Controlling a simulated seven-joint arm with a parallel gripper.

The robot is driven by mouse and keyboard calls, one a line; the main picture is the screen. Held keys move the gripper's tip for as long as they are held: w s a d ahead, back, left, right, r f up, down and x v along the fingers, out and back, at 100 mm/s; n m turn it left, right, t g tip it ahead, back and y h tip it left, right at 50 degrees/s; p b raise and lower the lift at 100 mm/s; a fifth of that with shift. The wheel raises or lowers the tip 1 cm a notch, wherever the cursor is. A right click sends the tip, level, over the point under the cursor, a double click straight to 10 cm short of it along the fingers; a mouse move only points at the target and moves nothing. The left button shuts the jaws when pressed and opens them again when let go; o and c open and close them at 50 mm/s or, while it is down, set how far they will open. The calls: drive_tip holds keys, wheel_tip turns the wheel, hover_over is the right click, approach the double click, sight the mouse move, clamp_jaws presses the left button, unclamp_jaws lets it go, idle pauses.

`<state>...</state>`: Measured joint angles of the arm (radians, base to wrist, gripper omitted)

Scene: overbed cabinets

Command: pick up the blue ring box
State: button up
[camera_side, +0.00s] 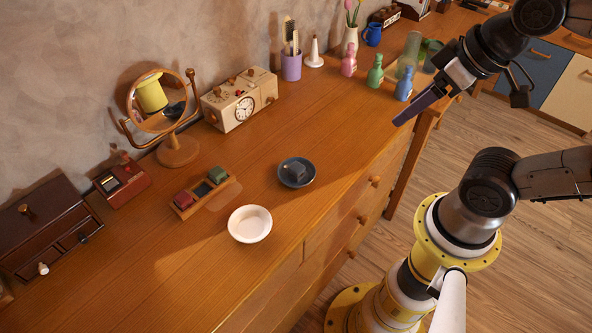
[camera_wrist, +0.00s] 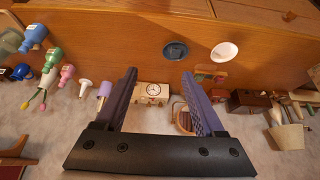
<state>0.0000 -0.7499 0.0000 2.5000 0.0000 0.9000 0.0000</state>
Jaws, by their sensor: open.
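A small dark blue-grey box (camera_side: 296,170), which looks like the blue ring box, sits on a dark blue saucer (camera_side: 284,179) at the middle of the dresser top. The saucer also shows in the wrist view (camera_wrist: 175,50); the box on it is too small there to make out clearly. A wooden tray (camera_side: 205,195) to its left holds a red box (camera_side: 183,200) and a green box (camera_side: 217,174), with a dark slot between them. My gripper (camera_side: 402,120) is open and empty, above the dresser's front edge, well right of the saucer and apart from it.
A white bowl (camera_side: 250,223) stands front-left of the saucer. Pink, green and blue bottles (camera_side: 375,72) stand behind my gripper. A clock (camera_side: 240,100), a round mirror (camera_side: 160,103) and a purple cup (camera_side: 291,66) line the wall. The wood right of the saucer is clear.

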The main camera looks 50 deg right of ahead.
drive_tip(key=shift+c, duration=1.1)
